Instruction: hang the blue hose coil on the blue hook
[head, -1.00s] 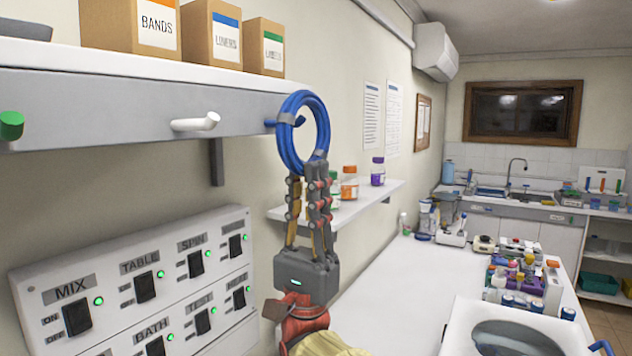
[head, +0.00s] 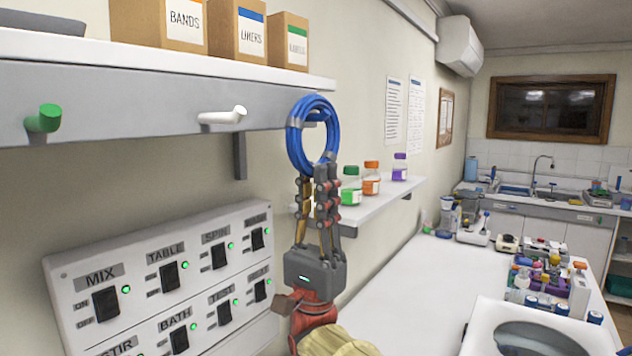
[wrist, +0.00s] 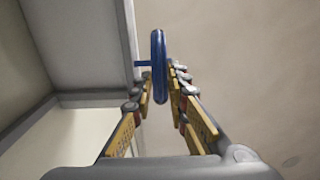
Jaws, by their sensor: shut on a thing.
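The blue hose coil (head: 292,142) is an upright ring in the head view, held at its lower edge. My gripper (head: 318,174) points up from below and is shut on it. In the wrist view my gripper (wrist: 161,88) holds the coil (wrist: 158,48), which shows edge-on. The blue hook (wrist: 142,63) sticks out from the rail there and its end meets the coil's left side in the picture. In the head view the coil overlaps the hook area at the rail's right end. I cannot tell whether the hook passes through the ring.
A green hook (head: 44,119) and a white hook (head: 224,116) sit on the grey rail (head: 130,110), under a shelf with boxes. A switch panel (head: 135,300) is below. A small wall shelf (head: 385,199) with bottles stands behind my gripper.

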